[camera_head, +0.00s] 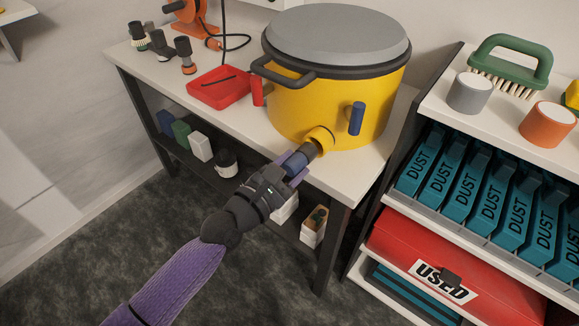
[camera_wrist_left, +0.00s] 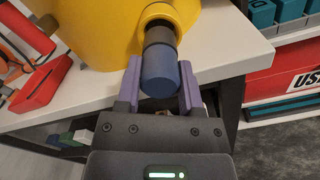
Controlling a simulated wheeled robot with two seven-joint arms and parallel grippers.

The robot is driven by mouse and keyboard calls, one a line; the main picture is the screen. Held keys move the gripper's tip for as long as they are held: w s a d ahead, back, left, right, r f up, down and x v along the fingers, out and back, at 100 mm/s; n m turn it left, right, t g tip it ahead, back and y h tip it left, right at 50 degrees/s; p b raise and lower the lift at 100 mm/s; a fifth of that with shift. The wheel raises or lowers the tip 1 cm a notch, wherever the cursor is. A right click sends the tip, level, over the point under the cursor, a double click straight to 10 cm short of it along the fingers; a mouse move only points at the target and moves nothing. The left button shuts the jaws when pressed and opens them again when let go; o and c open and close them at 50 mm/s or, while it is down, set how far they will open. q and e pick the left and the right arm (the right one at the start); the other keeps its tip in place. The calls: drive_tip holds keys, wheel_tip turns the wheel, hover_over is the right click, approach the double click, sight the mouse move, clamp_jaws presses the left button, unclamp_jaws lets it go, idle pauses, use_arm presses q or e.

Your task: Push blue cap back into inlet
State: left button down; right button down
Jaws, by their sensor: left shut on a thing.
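The blue cap (camera_wrist_left: 159,75) sits between the two purple fingers of my left gripper (camera_wrist_left: 159,88). In the head view the left gripper (camera_head: 296,162) is shut on the blue cap (camera_head: 294,163), at the front of the yellow drum. A dark collar (camera_wrist_left: 159,37) joins the cap to the yellow inlet (camera_wrist_left: 158,12). The inlet (camera_head: 321,137) sticks out low on the yellow drum (camera_head: 300,105). The cap lines up with the inlet; how deep the collar sits inside is hard to tell. My right gripper is not in view.
The drum stands on a white bench (camera_head: 350,178). A blue handle (camera_head: 356,118) is right of the inlet. A red tray (camera_head: 219,87) lies to the left. A shelf with teal DUST boxes (camera_head: 464,189) and a red USED box (camera_head: 450,265) stands at the right.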

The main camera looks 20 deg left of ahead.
sight(302, 157)
use_arm(q)
drive_tip(key=shift+w+d, duration=0.2)
drive_tip(key=shift+w, duration=0.35)
drive_tip(key=shift+w+d, duration=0.15)
drive_tip(key=shift+w, duration=0.3)
drive_tip(key=shift+w+d+b, duration=0.25)
drive_tip(key=shift+w+b, duration=0.05)
drive_tip(key=shift+w, duration=0.3)
drive_tip(key=shift+c, duration=0.7)
unclamp_jaws()
drive_tip(key=p+v, duration=0.1)
drive_tip(key=v, duration=0.9)
drive_tip(key=shift+p, duration=0.4)
drive_tip(key=shift+w, duration=0.1)
